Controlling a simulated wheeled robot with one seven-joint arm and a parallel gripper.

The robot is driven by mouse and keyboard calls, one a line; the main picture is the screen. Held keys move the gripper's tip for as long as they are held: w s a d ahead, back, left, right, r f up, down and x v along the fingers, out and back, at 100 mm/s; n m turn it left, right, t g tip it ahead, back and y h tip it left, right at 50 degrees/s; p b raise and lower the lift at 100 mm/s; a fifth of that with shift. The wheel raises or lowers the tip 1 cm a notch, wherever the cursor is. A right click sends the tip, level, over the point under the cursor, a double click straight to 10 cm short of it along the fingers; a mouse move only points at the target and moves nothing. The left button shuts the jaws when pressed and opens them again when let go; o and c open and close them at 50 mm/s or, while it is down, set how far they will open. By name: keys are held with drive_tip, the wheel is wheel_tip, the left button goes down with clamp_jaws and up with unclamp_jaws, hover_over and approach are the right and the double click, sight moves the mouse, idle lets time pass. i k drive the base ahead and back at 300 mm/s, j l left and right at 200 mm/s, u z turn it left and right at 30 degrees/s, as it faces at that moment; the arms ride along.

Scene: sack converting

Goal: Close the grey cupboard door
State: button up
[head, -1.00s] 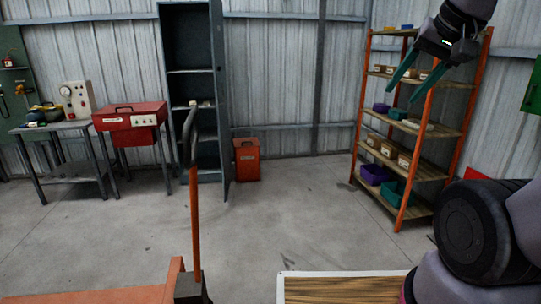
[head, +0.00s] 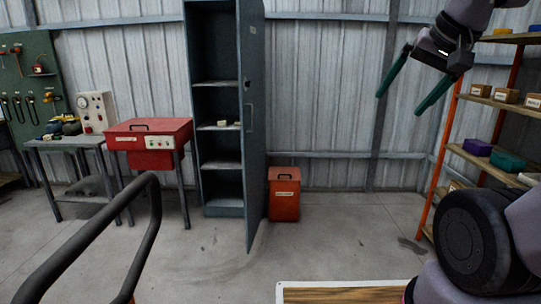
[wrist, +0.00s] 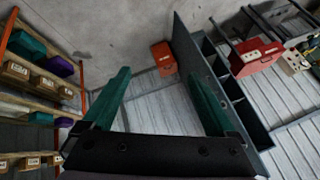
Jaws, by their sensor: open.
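The grey cupboard (head: 217,205) stands against the back wall with its shelves exposed. Its grey door (head: 251,130) is hinged on the right side and swung wide open toward me, with a handle on its face. In the wrist view the door (wrist: 186,48) shows upside down, partly behind the right finger. My gripper (head: 408,90) is open and empty, raised at the upper right of the head view, apart from the door. In the wrist view its two green fingers (wrist: 160,92) are spread.
A red bin (head: 284,196) stands just right of the door. A red machine (head: 148,135) and a bench (head: 70,143) are left of the cupboard. An orange shelf rack (head: 447,160) with boxes is at right. A black handle rail (head: 100,225) is in the near left. Floor before the cupboard is clear.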

sight(249, 12)
drive_tip(key=i+l+u, duration=0.1)
drive_tip(key=i+u, duration=0.15)
drive_tip(key=i, duration=0.3)
drive_tip(key=i+l+u, duration=0.25)
drive_tip(key=i, duration=0.3)
drive_tip(key=i+u, duration=0.3)
drive_tip(key=i, duration=0.2)
drive_tip(key=i+l+u, duration=0.15)
drive_tip(key=i+u, duration=0.2)
drive_tip(key=i, duration=0.15)
